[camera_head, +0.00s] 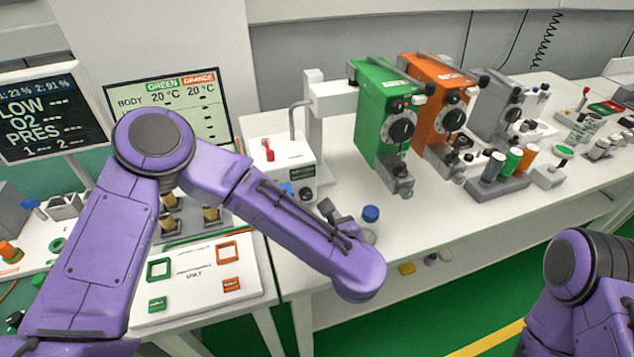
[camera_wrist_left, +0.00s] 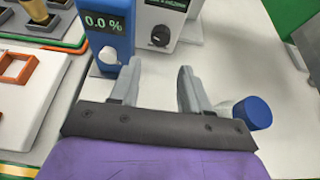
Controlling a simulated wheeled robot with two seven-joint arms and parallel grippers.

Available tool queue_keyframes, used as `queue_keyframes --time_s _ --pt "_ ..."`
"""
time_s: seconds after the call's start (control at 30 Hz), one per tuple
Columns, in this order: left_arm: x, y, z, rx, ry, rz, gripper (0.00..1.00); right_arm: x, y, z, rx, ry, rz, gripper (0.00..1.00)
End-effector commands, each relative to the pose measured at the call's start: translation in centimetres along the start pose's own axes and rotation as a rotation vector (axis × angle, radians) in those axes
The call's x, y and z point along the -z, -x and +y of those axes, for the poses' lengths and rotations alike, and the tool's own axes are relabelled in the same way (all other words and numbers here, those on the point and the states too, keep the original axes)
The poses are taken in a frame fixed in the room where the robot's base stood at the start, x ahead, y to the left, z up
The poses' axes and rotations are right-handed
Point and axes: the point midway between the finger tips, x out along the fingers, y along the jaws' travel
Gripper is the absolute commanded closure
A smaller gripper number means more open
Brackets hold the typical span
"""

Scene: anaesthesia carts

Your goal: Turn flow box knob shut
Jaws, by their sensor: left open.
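The flow box is a white box (camera_head: 275,165) with a red lever on top, left of centre in the head view. Its dark round knob (camera_head: 306,193) is low on the front. In the left wrist view the white box (camera_wrist_left: 178,38) shows a green display and the black knob (camera_wrist_left: 160,36) near the top centre. My left gripper (camera_wrist_left: 159,72) is open and empty, its fingers pointing at the box with the knob ahead of the gap, apart from it. In the head view my left gripper (camera_head: 332,208) is partly hidden by my arm. My right gripper is out of view.
A blue meter reading 0.0 % (camera_wrist_left: 108,28) stands just left of the knob. A blue-capped bottle (camera_wrist_left: 252,112) is close to the right finger; it also shows in the head view (camera_head: 370,214). Green (camera_head: 375,105) and orange (camera_head: 430,95) vaporizers stand to the right.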

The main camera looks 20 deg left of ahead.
Motion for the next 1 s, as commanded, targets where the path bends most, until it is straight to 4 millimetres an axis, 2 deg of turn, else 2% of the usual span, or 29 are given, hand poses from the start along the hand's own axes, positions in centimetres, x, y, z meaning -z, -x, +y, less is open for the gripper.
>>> queue_keyframes --time_s 0.17,0.4,0.6,0.93,1.0 --pt "-0.2 -1.4 -0.2 0.002 -0.001 0.002 0.54 0.2 0.6 0.1 -0.001 0.0 -0.001 0.54" --pt "-0.2 -6.6 -0.4 0.005 -0.005 0.002 0.54 0.9 2.2 0.2 -0.001 0.001 -0.002 0.54" --pt "0.0 -9.7 -0.4 0.007 -0.005 0.001 0.54 1.1 2.9 0.3 -0.001 0.0 -0.001 0.54" --pt "0.1 -10.5 -0.3 0.006 -0.004 -0.001 0.54 1.1 2.9 0.3 -0.001 0.0 -0.001 0.54" --pt "0.1 -10.5 -0.3 0.006 -0.005 0.0 0.76 1.1 2.9 0.3 -0.001 0.0 -0.001 0.54"
